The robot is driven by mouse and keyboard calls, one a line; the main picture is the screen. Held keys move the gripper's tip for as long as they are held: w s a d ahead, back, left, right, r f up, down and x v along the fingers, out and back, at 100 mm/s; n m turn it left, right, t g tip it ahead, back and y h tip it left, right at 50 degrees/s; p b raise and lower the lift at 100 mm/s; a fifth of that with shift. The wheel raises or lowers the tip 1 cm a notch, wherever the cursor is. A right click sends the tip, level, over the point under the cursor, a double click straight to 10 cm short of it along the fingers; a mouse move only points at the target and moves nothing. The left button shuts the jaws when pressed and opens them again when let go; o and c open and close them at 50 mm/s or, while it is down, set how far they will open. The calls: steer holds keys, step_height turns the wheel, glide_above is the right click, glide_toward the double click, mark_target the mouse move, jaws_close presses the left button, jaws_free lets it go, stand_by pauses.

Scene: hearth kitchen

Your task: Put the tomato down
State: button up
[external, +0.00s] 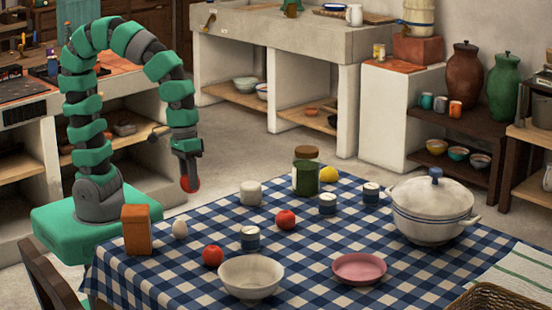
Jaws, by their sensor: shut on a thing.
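My gripper (189,171) hangs at the end of my arm, pointing down near the table's left back edge. It is shut on a red tomato (190,184), which hangs below the fingers and looks to be in the air. Two other red round things, which look like tomatoes, rest on the checked tablecloth: one (286,219) near the middle and one (213,256) nearer the front left. The blue and white checked table (319,284) lies below and to the right of my gripper. The fingertips are partly hidden and small.

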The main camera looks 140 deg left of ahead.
steer(key=w+r+m+p, duration=0.2)
steer(key=w+r, duration=0.2)
steer(key=w, duration=0.5)
step_height(320, 180, up, 3)
steer(key=m+h+p, duration=0.1)
steer(key=m+p, duration=0.3)
glide_above(251, 262)
steer(key=s, duration=0.2)
steer(key=w+d+f+m+g+p, duration=0.1)
steer(key=w+d+f+m, duration=0.1)
steer(key=w+d, duration=0.35)
steer(key=shift+w+a+f+b, duration=0.25)
steer(key=shift+f+b, duration=0.75)
steer(key=shift+f, duration=0.75)
steer(key=shift+w+a+f+b, duration=0.1)
steer(key=shift+a+f+b, duration=0.15)
steer(key=shift+f+b, duration=1.2)
steer(key=shift+w+a+f+b, duration=0.25)
steer(key=shift+f+b, duration=0.35)
steer(key=shift+f, duration=1.5)
steer(key=o, duration=1.1)
steer(key=shift+s, duration=0.1)
steer(key=shift+r, duration=0.1)
